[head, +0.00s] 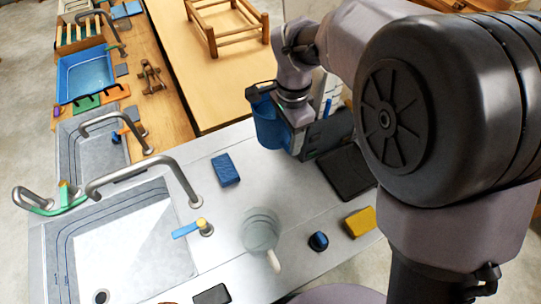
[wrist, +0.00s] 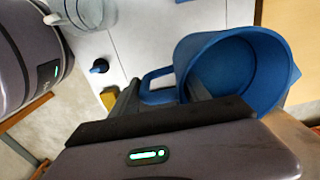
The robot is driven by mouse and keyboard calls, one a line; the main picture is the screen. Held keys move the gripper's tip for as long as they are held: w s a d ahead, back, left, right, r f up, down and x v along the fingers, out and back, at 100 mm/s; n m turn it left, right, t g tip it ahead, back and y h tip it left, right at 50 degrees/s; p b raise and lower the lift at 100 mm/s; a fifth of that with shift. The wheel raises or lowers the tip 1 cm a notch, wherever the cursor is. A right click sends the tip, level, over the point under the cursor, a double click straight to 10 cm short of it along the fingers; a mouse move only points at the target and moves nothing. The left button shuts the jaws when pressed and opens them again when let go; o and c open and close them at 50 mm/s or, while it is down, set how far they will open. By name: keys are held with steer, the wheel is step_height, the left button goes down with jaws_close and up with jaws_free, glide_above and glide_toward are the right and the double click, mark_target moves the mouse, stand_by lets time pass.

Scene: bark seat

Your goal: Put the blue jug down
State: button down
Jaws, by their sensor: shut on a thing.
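The blue jug (head: 268,122) is near the back edge of the pale counter (head: 225,205) in the head view, partly hidden by my arm. In the wrist view the jug (wrist: 283,72) shows its open mouth towards the camera, with its handle (wrist: 152,76) on the left. My gripper (wrist: 163,95) is shut on the jug at its handle side. The gripper (head: 290,128) is partly hidden in the head view. I cannot tell whether the jug's base touches anything.
A clear glass jug (head: 260,230), a small blue-topped object (head: 318,241), a yellow sponge (head: 360,222), a blue sponge (head: 225,169) and a dark flat slab (head: 346,172) are on the counter. Sinks (head: 125,245) with taps lie left. Bare counter shows between the blue sponge and the slab.

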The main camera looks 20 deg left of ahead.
steer(key=f+b, duration=0.3)
steer(key=f, duration=0.5)
steer(key=f+b, duration=0.4)
steer(key=f, duration=0.4)
steer(key=shift+s+d+f, duration=0.15)
steer(key=shift+s+f, duration=0.05)
steer(key=shift+f, duration=0.2)
steer(key=shift+f, duration=0.2)
steer(key=c, duration=0.5)
jaws_free()
steer(key=shift+r, duration=0.15)
